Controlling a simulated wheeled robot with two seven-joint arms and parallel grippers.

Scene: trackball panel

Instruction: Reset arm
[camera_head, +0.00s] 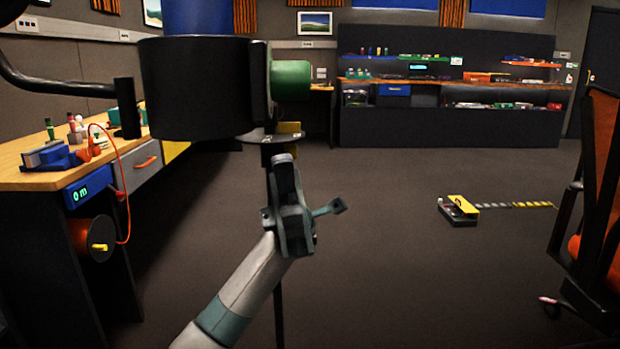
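My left arm rises from the bottom of the head view, pale grey with a teal band. My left gripper (290,208) is dark grey and sits near the middle, over the floor. A small dark-tipped part sticks out to its right. Its fingers overlap in this view, so I cannot tell whether they are open, and no held object shows. A large black cylinder (195,90) with a blue top and a green knob (291,80) stands above and to the left of the gripper. A thin dark pole runs down behind the gripper. My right gripper is not in view.
A wooden-topped workbench (30,178) with small devices, a blue display (88,188) and an orange reel is at left. A yellow-black device (459,209) with a striped strip lies on the floor at right. An orange chair (603,150) is at the right edge. Shelving (440,125) stands at the back.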

